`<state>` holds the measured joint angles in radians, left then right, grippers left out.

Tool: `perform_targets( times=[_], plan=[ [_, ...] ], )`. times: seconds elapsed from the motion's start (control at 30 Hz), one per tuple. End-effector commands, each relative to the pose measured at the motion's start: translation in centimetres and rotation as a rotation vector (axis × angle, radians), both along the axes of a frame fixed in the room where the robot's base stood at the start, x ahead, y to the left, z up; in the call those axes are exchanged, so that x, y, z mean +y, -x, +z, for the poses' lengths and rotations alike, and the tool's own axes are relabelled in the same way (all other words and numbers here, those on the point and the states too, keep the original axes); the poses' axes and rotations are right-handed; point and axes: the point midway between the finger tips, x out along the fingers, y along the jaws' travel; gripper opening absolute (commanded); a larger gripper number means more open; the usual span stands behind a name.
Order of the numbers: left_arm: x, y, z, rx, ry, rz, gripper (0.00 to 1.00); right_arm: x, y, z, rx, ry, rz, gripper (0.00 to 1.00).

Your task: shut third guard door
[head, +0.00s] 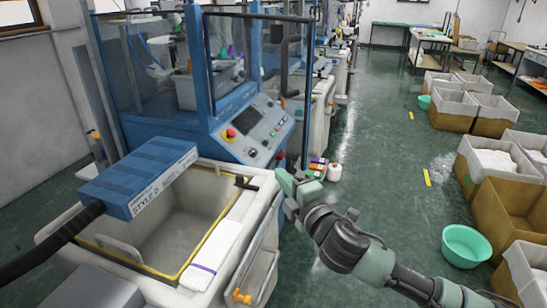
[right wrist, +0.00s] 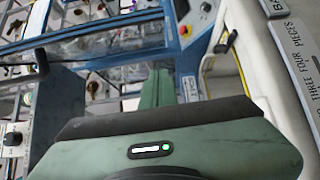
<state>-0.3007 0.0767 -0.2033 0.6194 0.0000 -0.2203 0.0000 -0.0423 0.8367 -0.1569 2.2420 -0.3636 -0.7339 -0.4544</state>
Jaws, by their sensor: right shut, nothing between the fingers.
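The nearest knitting machine (head: 185,125) has a blue frame and clear guard panels. One clear guard door (head: 258,55) with a dark edge bar stands out from the frame towards the aisle, apparently swung open. I cannot tell whether it is the third door. My right gripper (head: 285,181) is shut and empty, low beside the bottom end of that dark bar; I cannot tell whether it touches. In the right wrist view its green fingers (right wrist: 172,88) are together, pointing at the blue frame (right wrist: 183,45), with clear panelling to the left. My left gripper is out of view.
A control panel (head: 257,130) with a red button sits close left of the gripper. A cream bin (head: 262,190) with a yellow-edged opening stands in front. Several lined crates (head: 490,200) and a green basin (head: 466,245) stand right. The aisle floor (head: 375,150) between is mostly clear.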

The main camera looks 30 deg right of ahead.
Motion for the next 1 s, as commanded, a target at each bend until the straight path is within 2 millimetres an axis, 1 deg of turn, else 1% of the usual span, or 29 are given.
perform_targets(
  times=[0.03, 0.13, 0.3, 0.4, 0.5, 0.63, 0.8, 1.0],
  plan=[
    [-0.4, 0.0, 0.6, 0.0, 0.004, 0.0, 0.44, -0.1, -1.0, 0.5, -0.003, -0.002, -0.002, 0.0],
    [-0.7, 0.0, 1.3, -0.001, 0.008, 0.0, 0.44, -0.3, -3.1, 0.5, -0.002, -0.004, -0.002, 0.0],
    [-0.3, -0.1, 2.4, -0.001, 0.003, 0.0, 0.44, -0.5, -6.8, 0.5, -0.001, -0.004, -0.002, 0.0],
    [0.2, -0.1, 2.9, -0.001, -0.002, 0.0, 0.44, -0.6, -8.7, 0.4, -0.001, -0.003, -0.001, 0.0],
    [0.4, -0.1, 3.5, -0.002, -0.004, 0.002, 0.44, -2.6, -8.7, 0.2, 0.003, 0.002, -0.003, 0.0],
    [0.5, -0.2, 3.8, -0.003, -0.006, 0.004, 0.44, -3.9, -8.9, 0.1, 0.003, -0.001, -0.001, 0.0],
    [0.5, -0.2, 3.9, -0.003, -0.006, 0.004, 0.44, -4.6, -9.0, 0.0, 0.001, -0.002, 0.001, 0.0],
    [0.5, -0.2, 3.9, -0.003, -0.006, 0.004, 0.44, -4.6, -9.0, 0.0, 0.001, -0.002, 0.001, 0.0]
  ],
)
